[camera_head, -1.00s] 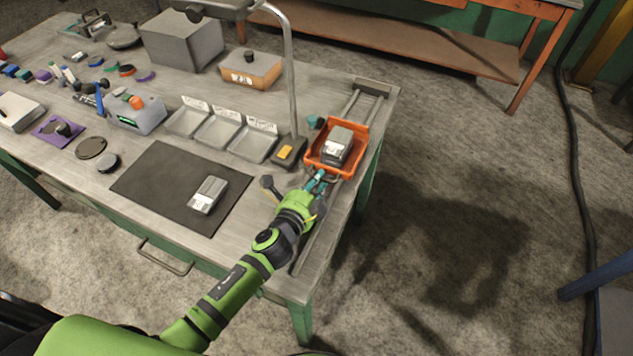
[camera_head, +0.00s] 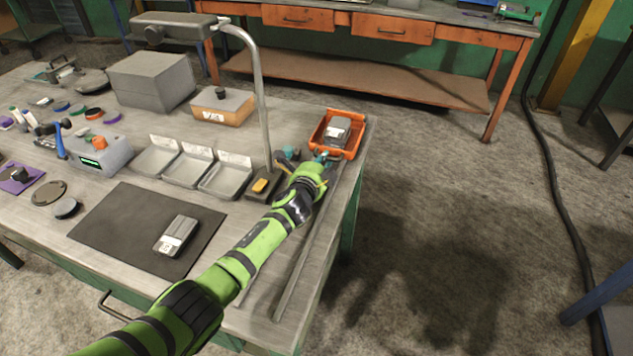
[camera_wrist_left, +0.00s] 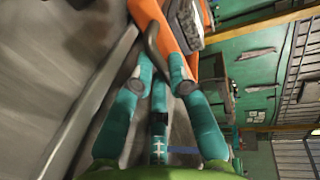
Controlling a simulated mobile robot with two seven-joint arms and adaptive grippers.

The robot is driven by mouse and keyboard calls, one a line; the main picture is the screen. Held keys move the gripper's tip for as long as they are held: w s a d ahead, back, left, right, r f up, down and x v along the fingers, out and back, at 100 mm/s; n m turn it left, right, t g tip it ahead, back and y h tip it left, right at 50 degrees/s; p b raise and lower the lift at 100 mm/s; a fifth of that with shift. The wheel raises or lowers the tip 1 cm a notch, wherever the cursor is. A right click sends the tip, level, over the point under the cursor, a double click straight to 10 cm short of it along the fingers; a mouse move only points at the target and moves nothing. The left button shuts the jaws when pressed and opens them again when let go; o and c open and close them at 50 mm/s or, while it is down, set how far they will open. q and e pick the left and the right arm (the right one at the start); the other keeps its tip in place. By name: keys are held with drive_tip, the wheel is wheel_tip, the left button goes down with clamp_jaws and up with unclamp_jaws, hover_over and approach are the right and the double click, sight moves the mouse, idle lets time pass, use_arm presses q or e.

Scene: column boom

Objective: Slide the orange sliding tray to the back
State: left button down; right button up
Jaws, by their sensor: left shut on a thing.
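The orange sliding tray (camera_head: 355,149) sits at the far right corner of the workbench, at the back end of its rails (camera_head: 297,255). A grey boxy device (camera_head: 338,131) lies in it. My left gripper (camera_head: 325,157) is at the tray's near side. In the left wrist view its teal fingers (camera_wrist_left: 163,78) are shut on the dark curved handle (camera_wrist_left: 152,42) of the orange tray (camera_wrist_left: 152,14). The rails' far end is hidden under the tray. My right gripper is not in view.
A lamp post (camera_head: 262,100) rises left of the tray, beside a dark box with a yellow button (camera_head: 262,186). Grey bins (camera_head: 226,180), a dark mat (camera_head: 120,222) with another grey device (camera_head: 176,236) and an orange-grey box (camera_head: 222,106) stand further left. Open floor lies right of the bench.

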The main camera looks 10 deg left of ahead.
use_arm(q)
drive_tip(key=shift+w+d+r, duration=0.2)
drive_tip(key=shift+w, duration=0.45)
drive_tip(key=c, duration=1.5)
unclamp_jaws()
drive_tip(key=shift+o, duration=0.2)
drive_tip(key=shift+s, duration=0.1)
